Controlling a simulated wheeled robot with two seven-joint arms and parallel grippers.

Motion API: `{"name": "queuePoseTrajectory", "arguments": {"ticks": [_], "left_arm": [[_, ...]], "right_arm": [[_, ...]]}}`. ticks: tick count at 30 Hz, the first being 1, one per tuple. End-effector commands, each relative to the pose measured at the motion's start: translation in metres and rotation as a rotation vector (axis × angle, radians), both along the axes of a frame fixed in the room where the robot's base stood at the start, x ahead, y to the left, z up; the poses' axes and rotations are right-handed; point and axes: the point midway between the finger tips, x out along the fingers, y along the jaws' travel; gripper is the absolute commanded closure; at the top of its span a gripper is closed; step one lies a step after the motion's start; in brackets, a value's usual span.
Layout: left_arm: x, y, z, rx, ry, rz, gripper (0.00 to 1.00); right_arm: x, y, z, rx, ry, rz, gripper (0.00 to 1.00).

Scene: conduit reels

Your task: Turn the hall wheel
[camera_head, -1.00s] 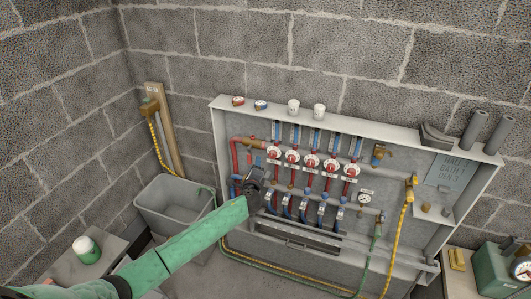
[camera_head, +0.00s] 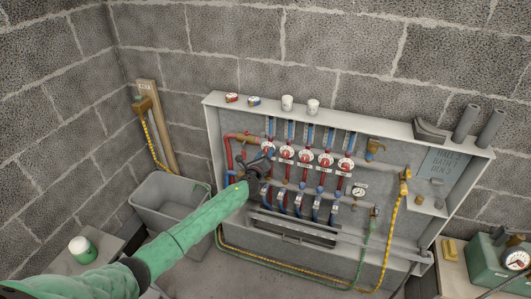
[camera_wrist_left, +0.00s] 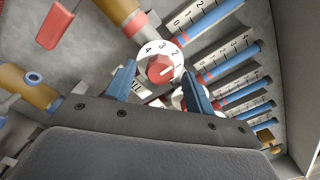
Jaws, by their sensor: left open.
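A row of white wheels with red centres sits on pipes inside the grey wall cabinet (camera_head: 400,120). The leftmost wheel (camera_head: 268,148) is partly behind my left gripper (camera_head: 262,163) in the head view. In the left wrist view a wheel (camera_wrist_left: 162,66) with a numbered white rim and red hub lies between the blue fingertips of my left gripper (camera_wrist_left: 158,70). A plate below it reads "ALL", its start hidden by a finger, which fits the hall wheel. The left gripper is open around this wheel; contact is unclear. My right gripper is not in view.
The neighbouring wheel (camera_head: 287,152) stands close on the right. A red-handled valve and brass pipes lie left of the row, blue-topped gauges (camera_wrist_left: 232,68) beside it. A grey tub (camera_head: 165,200) stands lower left. Yellow (camera_head: 393,225) and green hoses hang at the right.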

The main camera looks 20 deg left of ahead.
Motion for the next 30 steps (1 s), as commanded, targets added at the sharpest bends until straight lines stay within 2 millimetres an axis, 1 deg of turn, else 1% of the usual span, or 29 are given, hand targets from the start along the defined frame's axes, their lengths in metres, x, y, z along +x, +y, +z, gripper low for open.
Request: {"name": "queuePoseTrajectory", "arguments": {"ticks": [1,4,13,14,18,20,21,30], "left_arm": [[0.0051,-0.0008,0.0009,0.000,-0.001,0.001,0.46],[0.0105,-0.0009,0.0003,-0.002,0.000,0.000,0.46],[0.0128,-0.0008,-0.0002,-0.001,0.000,0.000,0.46],[0.0128,-0.0008,-0.0002,-0.001,0.000,0.000,0.48],[0.0127,-0.0008,-0.0001,-0.001,0.000,0.000,0.76],[0.0127,-0.0007,-0.0002,-0.001,0.000,0.000,0.88],[0.0127,-0.0006,-0.0002,-0.001,0.000,0.000,0.91],[0.0126,-0.0006,-0.0019,-0.037,0.001,0.000,0.91]], "right_arm": [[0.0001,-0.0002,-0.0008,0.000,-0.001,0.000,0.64],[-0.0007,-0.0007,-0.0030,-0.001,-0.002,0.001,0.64],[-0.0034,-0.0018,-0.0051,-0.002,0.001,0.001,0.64],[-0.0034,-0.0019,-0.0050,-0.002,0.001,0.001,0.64],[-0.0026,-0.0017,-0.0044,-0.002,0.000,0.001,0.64],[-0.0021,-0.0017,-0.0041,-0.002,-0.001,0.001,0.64],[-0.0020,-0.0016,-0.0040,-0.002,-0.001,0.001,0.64],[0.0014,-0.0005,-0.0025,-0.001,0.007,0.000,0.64]]}}
